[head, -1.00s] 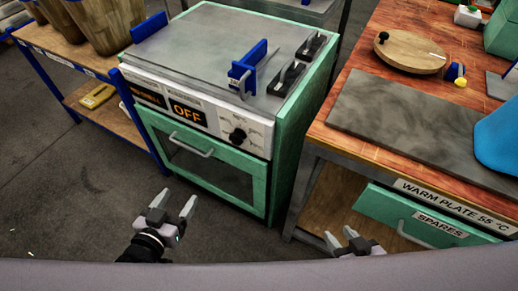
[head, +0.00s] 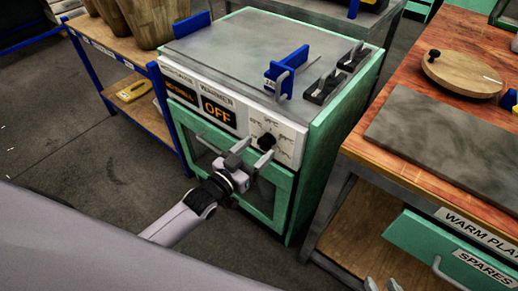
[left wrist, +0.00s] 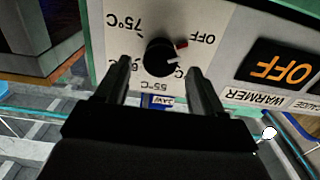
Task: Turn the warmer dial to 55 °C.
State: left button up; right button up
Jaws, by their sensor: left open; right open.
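The warmer (head: 300,205) is a green cabinet with a pale front panel and a display (head: 217,111) reading OFF. Its black dial (head: 266,141) sits on the panel's right side and shows in the left wrist view (left wrist: 159,57). There, upside-down labels around it include OFF, 55°C and 75°C; a red mark lies on the dial's OFF side. My left gripper (head: 253,153) is open in front of the dial, its fingers (left wrist: 158,70) to either side, apart from it as far as I can tell. My right gripper (head: 382,285) is open, partly cut off at the bottom edge.
A blue handle (head: 288,72) and black brackets (head: 324,88) stand on the warmer's top. A bar handle (head: 200,150) crosses its door below the panel. A wooden bench (head: 395,160) with a grey slab (head: 440,125) stands right; a blue-framed shelf (head: 125,75) stands left.

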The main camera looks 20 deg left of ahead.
pick_arm(q)
jog(key=shift+w+d, duration=0.25)
jog(key=shift+w, duration=0.45)
jog(key=c, duration=1)
